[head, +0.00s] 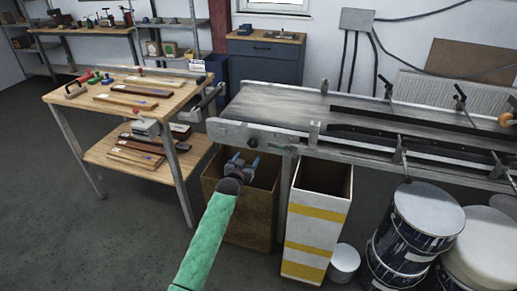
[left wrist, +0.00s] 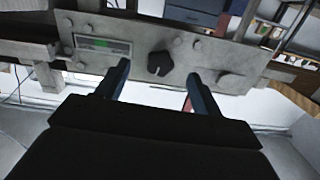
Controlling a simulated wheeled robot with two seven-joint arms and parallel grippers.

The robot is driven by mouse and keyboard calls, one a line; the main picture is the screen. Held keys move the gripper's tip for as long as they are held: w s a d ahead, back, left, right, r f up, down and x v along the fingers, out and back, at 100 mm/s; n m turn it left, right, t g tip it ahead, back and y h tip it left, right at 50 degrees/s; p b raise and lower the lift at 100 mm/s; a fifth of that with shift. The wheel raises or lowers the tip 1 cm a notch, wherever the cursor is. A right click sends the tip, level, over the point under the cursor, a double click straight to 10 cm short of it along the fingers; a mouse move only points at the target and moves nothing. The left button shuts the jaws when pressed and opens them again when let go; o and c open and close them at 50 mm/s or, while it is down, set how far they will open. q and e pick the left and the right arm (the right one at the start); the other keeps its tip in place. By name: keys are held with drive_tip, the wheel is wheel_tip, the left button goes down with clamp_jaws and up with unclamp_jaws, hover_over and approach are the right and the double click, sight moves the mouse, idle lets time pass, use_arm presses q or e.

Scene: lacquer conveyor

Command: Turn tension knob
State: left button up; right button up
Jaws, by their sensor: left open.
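The tension knob (left wrist: 160,63) is a dark round knob on a grey metal plate (left wrist: 215,55) in the left wrist view. It shows between and beyond the two fingertips of my left gripper (left wrist: 160,78), which is open and empty. The fingers look apart from the knob. In the head view my left gripper (head: 242,165) is in front of the conveyor's near left end (head: 240,134), above a brown bin. My right gripper is not in view.
A brown bin (head: 232,212) and a white bin with yellow stripes (head: 318,215) stand below the conveyor (head: 290,105). Dark drums (head: 412,228) stand at the right. A wooden workbench (head: 125,92) with boards and tools is at the left. The floor at front left is clear.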

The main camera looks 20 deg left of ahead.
sight(252, 145)
use_arm(q)
drive_tip(key=shift+t, duration=0.5)
drive_tip(key=w, duration=0.2)
drive_tip(key=w+r+p, duration=0.1)
drive_tip(key=w, duration=0.2)
drive_tip(key=w+p, duration=0.1)
drive_tip(key=w, duration=0.2)
drive_tip(key=shift+a+r, duration=0.1)
drive_tip(key=shift+r, duration=0.05)
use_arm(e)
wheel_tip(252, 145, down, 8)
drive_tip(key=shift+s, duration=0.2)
use_arm(q)
drive_tip(key=shift+c, duration=0.2)
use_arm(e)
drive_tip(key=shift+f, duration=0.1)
use_arm(q)
drive_tip(key=c, duration=1)
